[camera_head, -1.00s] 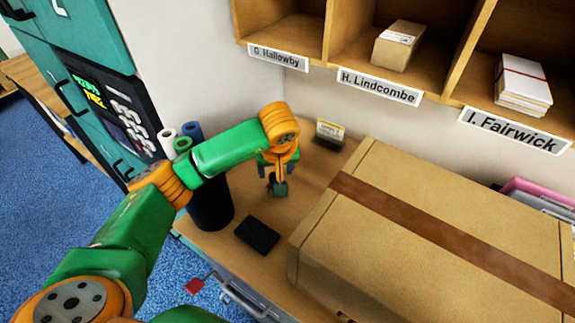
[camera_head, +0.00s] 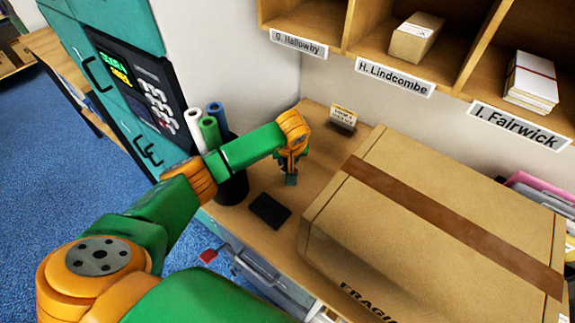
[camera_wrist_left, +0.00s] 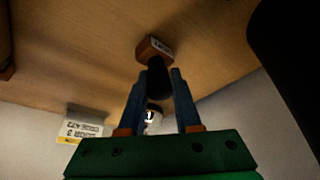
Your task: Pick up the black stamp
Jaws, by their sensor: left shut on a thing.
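My left gripper (camera_head: 291,179) points down over the desk, between the black pad (camera_head: 269,210) and the back wall. In the left wrist view, the black stamp has a dark handle (camera_wrist_left: 158,80) and a brown block with a small pale label (camera_wrist_left: 160,44). The two blue fingers of the left gripper (camera_wrist_left: 156,82) are shut on the dark handle. In the head view the stamp is too small and covered to make out. I cannot tell whether its block touches the desk. My right gripper is out of view.
A large taped carton (camera_head: 430,215) fills the desk to the right. A black bin with rolled tubes (camera_head: 233,186) stands left of the gripper. A small card (camera_head: 343,117) stands behind it. Labelled wooden pigeonholes (camera_head: 393,76) hang above. A little bare desk (camera_head: 318,160) shows by the carton.

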